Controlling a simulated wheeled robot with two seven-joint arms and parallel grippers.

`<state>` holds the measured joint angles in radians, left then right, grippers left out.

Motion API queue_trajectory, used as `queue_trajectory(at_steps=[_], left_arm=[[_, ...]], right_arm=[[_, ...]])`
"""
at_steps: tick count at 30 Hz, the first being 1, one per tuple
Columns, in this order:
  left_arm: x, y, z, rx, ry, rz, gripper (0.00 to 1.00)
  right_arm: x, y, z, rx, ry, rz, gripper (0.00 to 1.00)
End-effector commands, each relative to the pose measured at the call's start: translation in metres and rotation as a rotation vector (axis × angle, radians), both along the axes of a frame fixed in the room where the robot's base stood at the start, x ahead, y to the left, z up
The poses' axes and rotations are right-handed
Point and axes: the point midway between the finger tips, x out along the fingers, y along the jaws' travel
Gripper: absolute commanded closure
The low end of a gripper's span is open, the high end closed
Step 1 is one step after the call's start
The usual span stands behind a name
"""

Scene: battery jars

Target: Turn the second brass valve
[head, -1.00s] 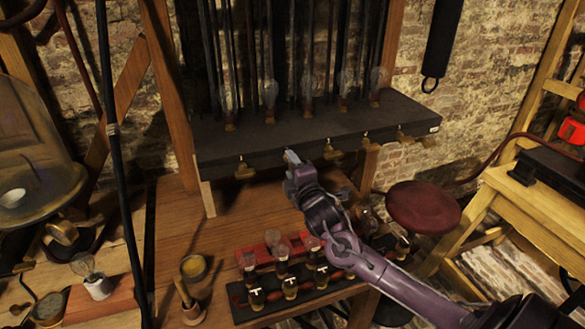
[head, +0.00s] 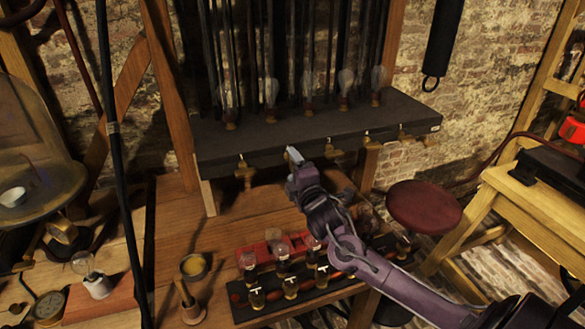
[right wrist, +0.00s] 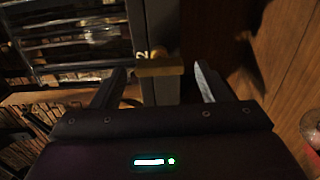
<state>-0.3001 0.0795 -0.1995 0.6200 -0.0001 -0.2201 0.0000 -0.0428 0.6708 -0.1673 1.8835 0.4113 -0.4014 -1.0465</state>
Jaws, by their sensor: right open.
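A row of brass valves hangs along the front of the dark shelf (head: 300,135) in the head view. The first brass valve (head: 244,168) is at the left end, and the third (head: 333,149) shows right of my right gripper (head: 293,156). The second is mostly hidden behind that gripper. In the right wrist view a brass valve (right wrist: 160,66) sits by a "2" label on the dark edge. My right gripper's fingers (right wrist: 162,84) are open, one on each side of the valve in the picture, with visible gaps. My left gripper is not in view.
Glass bulbs (head: 271,92) stand on the shelf above the valves. Below, a rack of several jars (head: 290,288) stands on the wooden bench (head: 180,235). A red stool (head: 423,206) is at right.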

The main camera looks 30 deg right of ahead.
Motion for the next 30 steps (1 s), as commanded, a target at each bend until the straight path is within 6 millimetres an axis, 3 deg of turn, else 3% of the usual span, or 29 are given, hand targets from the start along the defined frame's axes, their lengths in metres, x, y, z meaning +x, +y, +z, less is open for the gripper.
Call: queue_trajectory(at_steps=[12,30], left_arm=[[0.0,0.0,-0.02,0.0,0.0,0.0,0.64],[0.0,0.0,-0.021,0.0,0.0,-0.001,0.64]], right_arm=[[-0.058,0.014,-0.003,-0.001,0.002,0.001,0.31],[-0.065,0.016,0.0,-0.001,0.001,0.001,0.31]])
